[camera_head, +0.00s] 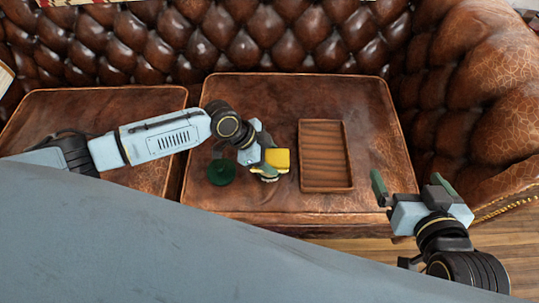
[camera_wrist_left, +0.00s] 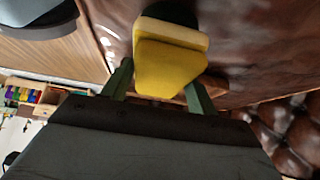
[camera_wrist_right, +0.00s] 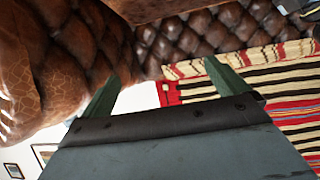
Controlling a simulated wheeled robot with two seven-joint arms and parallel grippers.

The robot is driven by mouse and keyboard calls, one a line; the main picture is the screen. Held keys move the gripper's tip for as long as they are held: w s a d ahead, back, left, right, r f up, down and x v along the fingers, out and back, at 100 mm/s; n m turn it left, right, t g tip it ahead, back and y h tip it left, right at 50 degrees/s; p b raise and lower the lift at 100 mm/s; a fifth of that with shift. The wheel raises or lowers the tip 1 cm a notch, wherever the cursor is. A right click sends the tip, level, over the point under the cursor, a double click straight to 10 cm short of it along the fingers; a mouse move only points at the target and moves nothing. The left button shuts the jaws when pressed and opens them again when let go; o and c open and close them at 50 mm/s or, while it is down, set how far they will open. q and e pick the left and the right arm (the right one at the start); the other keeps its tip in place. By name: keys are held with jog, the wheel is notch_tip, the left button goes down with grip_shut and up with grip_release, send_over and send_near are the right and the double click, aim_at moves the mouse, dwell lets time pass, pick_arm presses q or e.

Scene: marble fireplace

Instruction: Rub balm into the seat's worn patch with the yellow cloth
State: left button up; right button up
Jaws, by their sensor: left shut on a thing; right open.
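My left gripper (camera_head: 264,160) is shut on the yellow cloth (camera_head: 277,159), a folded pad with a paler layer, low over the middle seat cushion (camera_head: 260,95). In the left wrist view the cloth (camera_wrist_left: 170,70) sits between the green fingers; I cannot tell whether it touches the leather. A round dark green tin or lid (camera_head: 221,173) lies on the cushion left of the cloth; its contents cannot be made out. The brown leather looks scuffed in places, but no single worn patch stands out. My right gripper (camera_head: 408,186) is open and empty beyond the cushion's front right corner.
An empty wooden tray (camera_head: 350,160) lies on the cushion just right of the cloth. The tufted backrest (camera_head: 250,35) and rolled armrest (camera_head: 490,85) bound the seat at the back and right. Bare leather lies behind the tray and along the cushion's right side.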

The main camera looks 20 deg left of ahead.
aim_at(278, 157)
pick_arm(q)
jog(key=shift+r+p, duration=0.4)
jog(key=shift+r, duration=0.05)
jog(key=shift+r+p, duration=0.7)
jog(key=shift+r, duration=0.05)
jog(key=shift+r+p, duration=0.5)
jog(key=shift+p, duration=0.05)
pick_arm(e)
jog(key=shift+s+d+f+g+h, duration=1.3)
jog(key=shift+s+d+f+g, duration=1.25)
jog(key=shift+s+f+g, duration=2.3)
pick_arm(q)
jog(key=shift+r+p, duration=0.5)
jog(key=shift+r, duration=0.05)
jog(key=shift+r+p, duration=0.55)
pick_arm(e)
jog(key=shift+s+d+f+m+t, duration=0.1)
jog(key=shift+d+f, duration=0.1)
jog(key=shift+f, duration=0.35)
jog(key=shift+s+d+f+m+t, duration=0.15)
jog(key=shift+d+f, duration=0.1)
jog(key=shift+f, duration=0.35)
jog(key=shift+w+d+f+m+t, duration=0.1)
jog(key=shift+d+f, duration=0.1)
jog(key=shift+f, duration=0.35)
